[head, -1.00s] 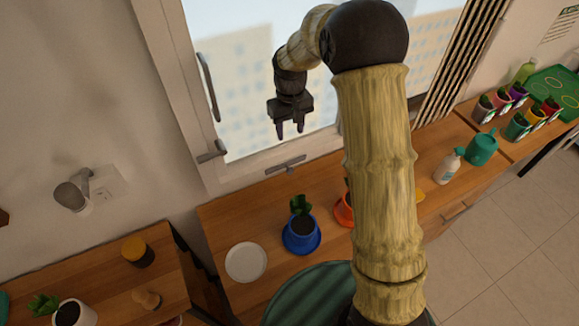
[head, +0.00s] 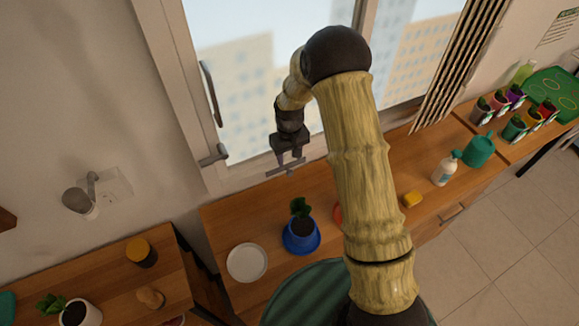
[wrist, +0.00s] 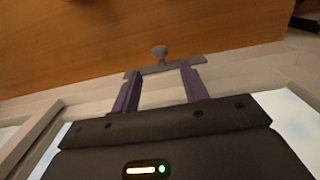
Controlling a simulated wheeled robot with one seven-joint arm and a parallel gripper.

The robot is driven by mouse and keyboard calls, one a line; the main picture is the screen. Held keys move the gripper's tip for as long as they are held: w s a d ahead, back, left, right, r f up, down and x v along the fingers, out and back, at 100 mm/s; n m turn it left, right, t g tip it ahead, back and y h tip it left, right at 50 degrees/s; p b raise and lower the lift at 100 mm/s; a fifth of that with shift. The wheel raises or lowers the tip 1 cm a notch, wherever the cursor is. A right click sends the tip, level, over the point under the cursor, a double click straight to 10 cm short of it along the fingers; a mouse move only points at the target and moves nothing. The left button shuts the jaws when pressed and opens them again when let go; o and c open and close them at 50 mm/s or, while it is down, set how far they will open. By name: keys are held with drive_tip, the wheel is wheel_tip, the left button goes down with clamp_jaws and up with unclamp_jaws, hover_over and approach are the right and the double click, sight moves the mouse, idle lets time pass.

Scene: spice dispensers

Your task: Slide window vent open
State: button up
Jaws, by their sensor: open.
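The window vent (head: 285,169) is a thin grey bar with a small knob on the lower window frame, just above the wooden counter. In the wrist view the vent's knob (wrist: 159,52) stands at the middle of the bar, straight ahead of my fingers. My gripper (head: 290,158) is open, pointing down at the vent. In the wrist view my gripper's two purple fingertips (wrist: 158,70) lie on either side of the knob's line, at the bar. The gap between them is empty. I cannot tell whether they touch the bar.
A window handle (head: 211,93) is on the left frame. A yellow sponge (head: 412,199), a white bottle (head: 446,168) and a green watering can (head: 478,150) stand right.

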sight(288, 170)
wheel_tip(288, 170, down, 7)
drive_tip(key=shift+r+p, duration=0.1)
drive_tip(key=shift+p, duration=0.75)
clamp_jaws()
